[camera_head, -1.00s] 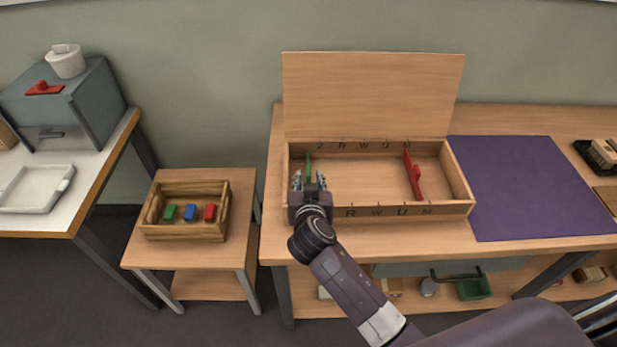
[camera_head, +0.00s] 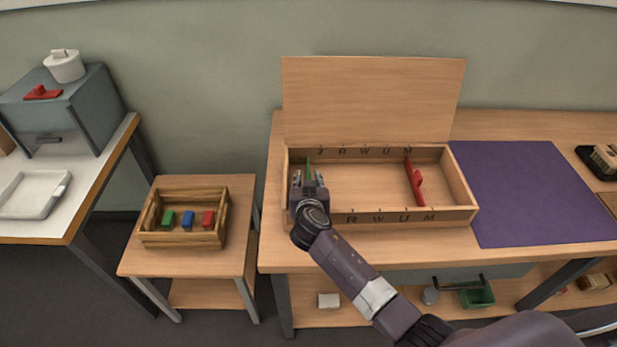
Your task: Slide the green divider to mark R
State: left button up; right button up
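The green divider (camera_head: 308,166) stands near the left end of the open wooden box (camera_head: 462,214); only its far upper part shows, the rest is hidden behind my gripper. My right gripper (camera_head: 309,180) reaches into the box at the divider's near side. Its fingers are around or close against the divider, but I cannot tell whether they are shut on it. Mark R (camera_head: 351,219) is on the box's front edge, right of the gripper. My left gripper is not in view.
A red divider (camera_head: 414,182) stands in the right part of the box. The box lid (camera_head: 373,98) is upright behind. A purple mat (camera_head: 530,190) lies to the right. A small wooden crate (camera_head: 184,238) with coloured blocks stands on a low table to the left.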

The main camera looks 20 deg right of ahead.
jog(key=shift+f, duration=0.1)
jog(key=shift+c, duration=0.7)
grip_shut()
jog(key=shift+d, duration=0.1)
jog(key=s+d, duration=0.1)
jog(key=d, duration=0.2)
jog(key=s+d+p, duration=0.1)
jog(key=d, duration=0.3)
jog(key=s+d, duration=0.1)
jog(key=d, duration=0.2)
jog(key=shift+d, duration=0.35)
jog(key=shift+o, duration=0.7)
grip_release()
jog(key=shift+a, duration=0.1)
